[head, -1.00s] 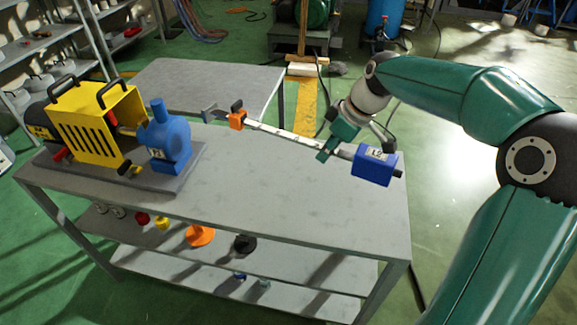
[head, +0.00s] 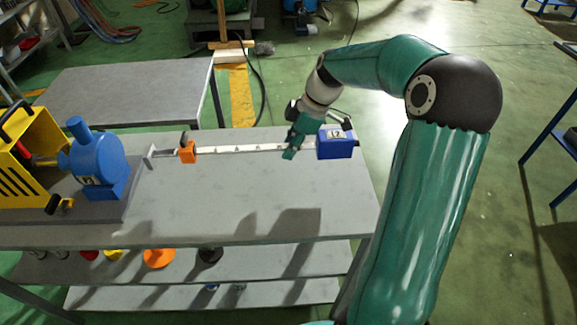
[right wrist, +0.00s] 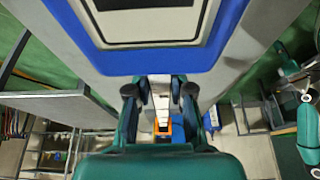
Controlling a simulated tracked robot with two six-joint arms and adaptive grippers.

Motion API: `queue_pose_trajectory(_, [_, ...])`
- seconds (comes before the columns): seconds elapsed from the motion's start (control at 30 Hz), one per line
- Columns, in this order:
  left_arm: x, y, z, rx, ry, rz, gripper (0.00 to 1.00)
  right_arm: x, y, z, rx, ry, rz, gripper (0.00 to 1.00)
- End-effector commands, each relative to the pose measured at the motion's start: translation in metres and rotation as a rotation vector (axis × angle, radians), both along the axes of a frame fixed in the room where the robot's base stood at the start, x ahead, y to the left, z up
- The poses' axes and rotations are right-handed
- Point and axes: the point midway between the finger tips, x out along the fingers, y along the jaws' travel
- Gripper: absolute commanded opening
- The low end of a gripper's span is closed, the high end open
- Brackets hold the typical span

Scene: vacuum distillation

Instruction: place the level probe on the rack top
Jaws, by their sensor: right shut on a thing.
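The level probe is a long pale graduated bar (head: 245,149) with an orange slider (head: 187,151), a grey jaw at its left end and a blue box (head: 336,145) at its right end. My right gripper (head: 291,150) is shut on the bar close to the blue box. The probe lies level across the picture, over the rack top (head: 250,205), a grey surface; whether it touches cannot be told. In the right wrist view the blue box (right wrist: 150,62) is large and near, with the bar (right wrist: 161,98) between the fingers. My left gripper is not in view.
A blue pump (head: 97,160) and a yellow-framed motor (head: 25,160) stand at the left of the rack top, close to the probe's left end. Orange (head: 159,258) and black pieces sit on the shelf below. A grey table (head: 130,90) stands behind. The front of the top is clear.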

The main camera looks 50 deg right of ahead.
Motion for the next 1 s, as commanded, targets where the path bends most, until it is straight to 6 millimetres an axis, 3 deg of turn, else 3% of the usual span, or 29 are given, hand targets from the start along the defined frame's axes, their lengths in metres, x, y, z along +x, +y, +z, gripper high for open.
queue_pose_trajectory(0.57, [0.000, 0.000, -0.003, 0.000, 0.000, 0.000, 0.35, -0.001, -0.001, -0.061, 0.002, 0.000, -0.003, 0.00])
queue_pose_trajectory(0.83, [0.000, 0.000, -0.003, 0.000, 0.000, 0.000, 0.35, -0.001, -0.001, -0.065, -0.002, -0.002, -0.002, 0.00])
queue_pose_trajectory(0.87, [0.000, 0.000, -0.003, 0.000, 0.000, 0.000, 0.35, -0.001, -0.001, -0.066, -0.001, 0.000, -0.001, 0.26])
queue_pose_trajectory(1.0, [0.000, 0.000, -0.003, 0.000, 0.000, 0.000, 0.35, -0.001, -0.001, -0.066, -0.001, 0.001, -0.002, 0.46])
